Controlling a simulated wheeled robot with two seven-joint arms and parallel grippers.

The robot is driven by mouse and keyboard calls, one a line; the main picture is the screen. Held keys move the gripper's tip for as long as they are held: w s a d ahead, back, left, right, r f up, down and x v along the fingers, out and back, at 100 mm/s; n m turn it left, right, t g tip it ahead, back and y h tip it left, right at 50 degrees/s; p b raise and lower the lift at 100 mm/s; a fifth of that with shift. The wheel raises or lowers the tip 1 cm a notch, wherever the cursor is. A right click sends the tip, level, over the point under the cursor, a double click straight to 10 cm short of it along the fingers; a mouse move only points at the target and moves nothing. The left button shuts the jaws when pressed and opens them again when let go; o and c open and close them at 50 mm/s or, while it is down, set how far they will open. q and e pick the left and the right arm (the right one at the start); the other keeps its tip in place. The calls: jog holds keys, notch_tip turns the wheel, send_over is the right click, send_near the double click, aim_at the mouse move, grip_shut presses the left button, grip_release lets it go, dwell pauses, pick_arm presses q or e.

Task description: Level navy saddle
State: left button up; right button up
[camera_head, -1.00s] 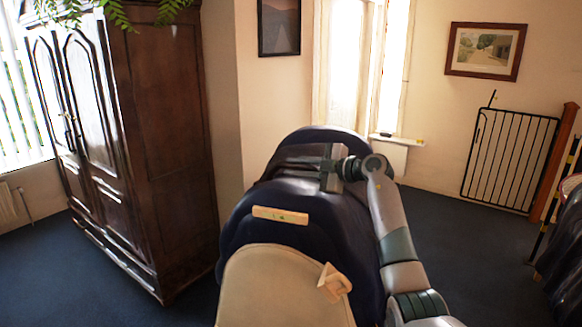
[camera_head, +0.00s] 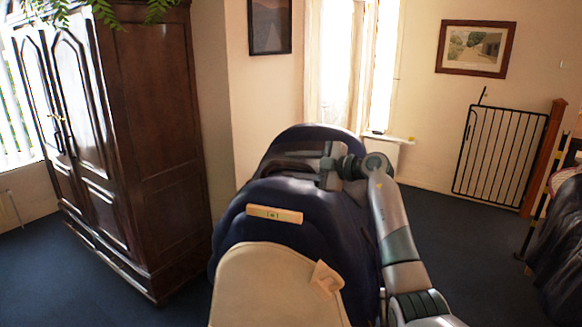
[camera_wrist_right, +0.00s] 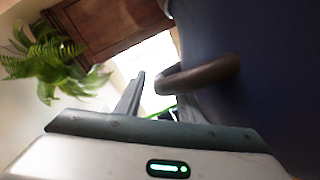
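The navy saddle (camera_head: 232,234) fills the middle of the head view, its far end toward the window. A pale bar-shaped level (camera_head: 274,214) with a small green vial lies across it, its right end a little lower in the picture. The bubble is too small to read. My right gripper (camera_head: 300,165) is at the saddle's far part, beside a brown raised piece. In the right wrist view, my right gripper's fingers (camera_wrist_right: 155,98) are apart, with a brown curved piece (camera_wrist_right: 205,73) close to them. Contact is unclear. My left gripper is not in view.
A cream pad (camera_head: 270,290) lies in front of the saddle, with a small pale wedge (camera_head: 326,279) at its right. A dark wardrobe (camera_head: 165,150) stands at left. A black gate (camera_head: 498,150) leans at the right wall. Dark floor is open between saddle and gate.

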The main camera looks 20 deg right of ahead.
jog(key=b+v, duration=0.5)
jog(key=v, duration=1.1)
jog(key=shift+d, duration=0.15)
jog(key=shift+s, duration=0.1)
